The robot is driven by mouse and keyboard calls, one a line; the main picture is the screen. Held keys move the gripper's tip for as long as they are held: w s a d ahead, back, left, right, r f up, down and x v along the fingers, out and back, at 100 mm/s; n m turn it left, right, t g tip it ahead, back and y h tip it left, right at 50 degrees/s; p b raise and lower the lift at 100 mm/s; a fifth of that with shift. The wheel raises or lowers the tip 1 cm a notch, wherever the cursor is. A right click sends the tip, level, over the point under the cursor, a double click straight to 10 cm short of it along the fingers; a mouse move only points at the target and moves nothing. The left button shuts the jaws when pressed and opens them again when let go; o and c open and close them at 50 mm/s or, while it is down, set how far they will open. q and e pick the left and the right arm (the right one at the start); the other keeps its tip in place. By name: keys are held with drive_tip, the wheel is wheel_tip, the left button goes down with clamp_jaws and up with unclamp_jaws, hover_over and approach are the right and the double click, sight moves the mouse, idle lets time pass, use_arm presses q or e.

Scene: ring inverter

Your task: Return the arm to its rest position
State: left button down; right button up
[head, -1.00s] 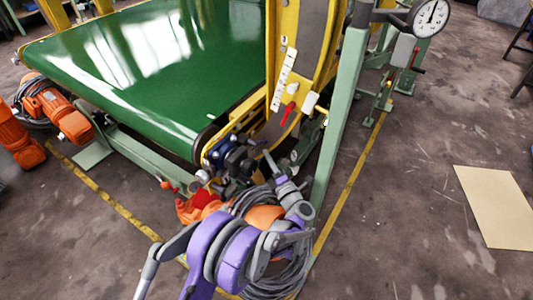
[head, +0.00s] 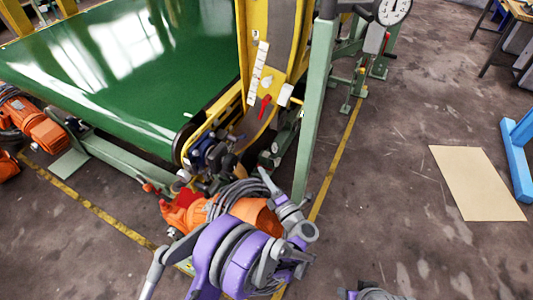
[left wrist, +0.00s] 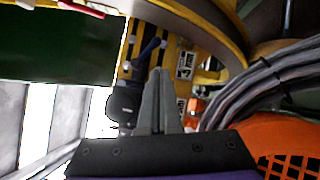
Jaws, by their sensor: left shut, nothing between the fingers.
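My left arm, with purple and grey links (head: 232,262), reaches in from the bottom of the head view. Its left gripper (head: 266,178) is small there and points up toward the machine, in front of the orange motor and grey cable coil. In the left wrist view the two grey fingers of the left gripper (left wrist: 157,100) are together with nothing between them. The fingers are close to the yellow frame and the cable bundle in that view; whether they touch anything cannot be told. My right gripper is not in view.
The green conveyor belt (head: 130,70) and yellow ring frame (head: 267,75) stand ahead. An orange motor (head: 255,215) and cables (left wrist: 265,80) are close to the left gripper. A green post (head: 314,110) rises beside it. Open floor lies right, with a beige sheet (head: 475,183) and a blue stand (head: 520,155).

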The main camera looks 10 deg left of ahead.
use_arm(q)
wheel_tip(320, 180, up, 13)
drive_tip(key=w+d+m+t+h, duration=0.2)
drive_tip(key=m+t+h, duration=0.1)
drive_tip(key=m+h, duration=0.95)
drive_tip(key=s+a+f+m+g, duration=0.4)
drive_tip(key=s+m+g, duration=0.1)
drive_tip(key=s, duration=0.7)
drive_tip(key=s+a+f+m+g+p, duration=0.1)
drive_tip(key=s+a+f+m+g, duration=0.3)
drive_tip(key=s, duration=0.7)
drive_tip(key=s+a+f+m+g, duration=0.4)
drive_tip(key=s+m, duration=0.3)
drive_tip(key=s, duration=0.5)
wheel_tip(320, 180, up, 25)
drive_tip(key=w+p, duration=0.1)
drive_tip(key=p, duration=2)
drive_tip(key=shift+w, duration=0.35)
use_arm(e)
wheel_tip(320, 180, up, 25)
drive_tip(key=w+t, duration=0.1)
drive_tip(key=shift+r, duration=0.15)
